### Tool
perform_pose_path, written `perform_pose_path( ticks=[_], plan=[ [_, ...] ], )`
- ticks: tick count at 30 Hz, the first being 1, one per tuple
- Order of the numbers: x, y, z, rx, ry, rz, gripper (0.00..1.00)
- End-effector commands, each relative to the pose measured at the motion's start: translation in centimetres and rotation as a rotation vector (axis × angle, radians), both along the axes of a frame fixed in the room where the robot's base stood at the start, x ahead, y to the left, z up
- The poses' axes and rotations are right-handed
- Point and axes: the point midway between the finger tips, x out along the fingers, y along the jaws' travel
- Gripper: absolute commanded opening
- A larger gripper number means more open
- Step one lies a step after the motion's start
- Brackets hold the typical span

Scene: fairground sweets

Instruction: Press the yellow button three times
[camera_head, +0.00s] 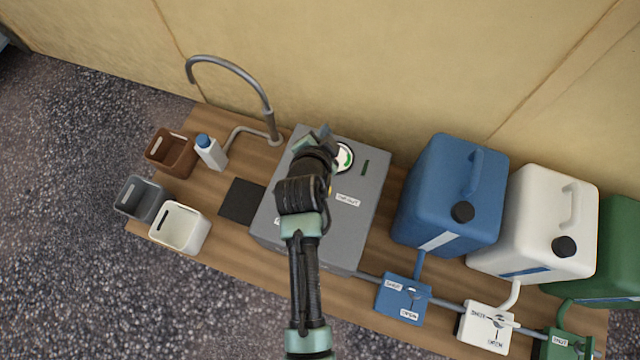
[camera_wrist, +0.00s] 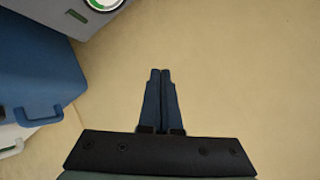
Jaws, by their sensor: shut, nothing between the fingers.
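A grey box (camera_head: 372,185) stands on the wooden table, with my arm across its top. A small bit of yellow (camera_head: 329,189), perhaps the edge of the yellow button, shows beside my arm; the rest is hidden. A round dial with a white and green rim (camera_head: 345,157) sits on the box and shows at the top left of the wrist view (camera_wrist: 103,4). My gripper (camera_head: 322,131) is over the back part of the box. In the wrist view its two fingers (camera_wrist: 160,72) are shut together and empty, with the tan wall behind them.
Blue (camera_head: 445,185), white (camera_head: 530,220) and green (camera_head: 618,240) canisters stand to the right, with pipes and labelled valves in front. A tap (camera_head: 268,110), a white bottle (camera_head: 210,152) and small bins (camera_head: 180,228) are left. A dark mat (camera_head: 242,202) lies beside the box.

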Motion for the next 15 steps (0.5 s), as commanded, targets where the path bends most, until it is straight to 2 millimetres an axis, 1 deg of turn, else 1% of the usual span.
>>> perform_pose_path(
  ticks=[1,3,6,10,15],
  plan=[
    [-0.9,0.0,-2.9,0.007,0.03,-0.01,0.0],
    [-1.9,-0.1,-5.2,0.017,0.061,-0.027,0.0],
    [-3.1,-0.2,-7.7,0.029,0.096,-0.047,0.0],
    [-4.0,-0.3,-9.4,0.038,0.122,-0.063,0.0],
    [-4.4,-0.3,-9.9,0.042,0.131,-0.069,0.0]
  ],
)
